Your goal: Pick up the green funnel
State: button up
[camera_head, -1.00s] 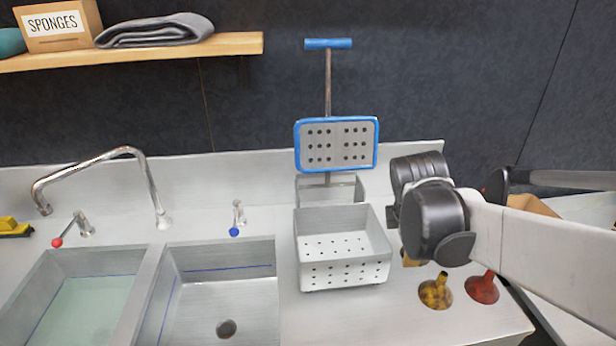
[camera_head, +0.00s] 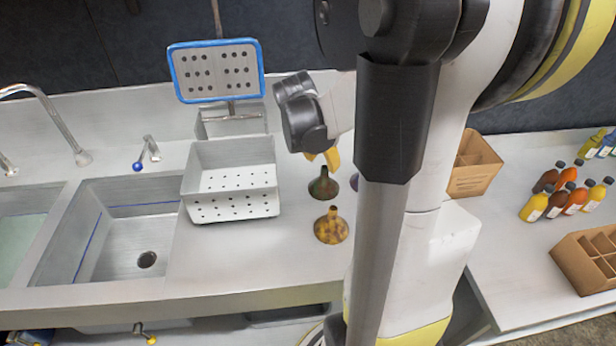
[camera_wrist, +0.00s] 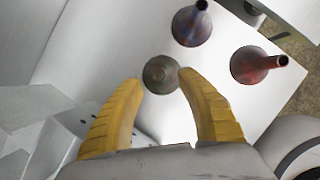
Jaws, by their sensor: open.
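The green funnel (camera_head: 323,184) is dark and stands spout up on the counter, behind a mottled yellow funnel (camera_head: 331,228). In the wrist view a grey-olive funnel (camera_wrist: 160,74), seemingly the same one, shows from above between and just beyond the fingertips. My gripper (camera_head: 328,159) is open, with its yellow fingers pointing down just above the green funnel. In the wrist view the open gripper (camera_wrist: 160,88) has nothing between its fingers, and a gap to the funnel seems to remain.
A purple funnel (camera_wrist: 192,26) and a red funnel (camera_wrist: 255,64) stand close by. A white perforated basket (camera_head: 231,180) is left of the funnels, beside the sink (camera_head: 140,235). Several bottles (camera_head: 565,190) and a cardboard divider box (camera_head: 590,258) are at right. My arm hides part of the counter.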

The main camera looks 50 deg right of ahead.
aim_at(324, 168)
jog(key=b+x, duration=0.1)
jog(key=x, duration=0.1)
jog(key=b+x, duration=0.1)
jog(key=x, duration=0.2)
jog(key=shift+a+f+b, duration=0.2)
jog(key=shift+b, duration=0.2)
jog(key=shift+r, duration=0.1)
grip_shut()
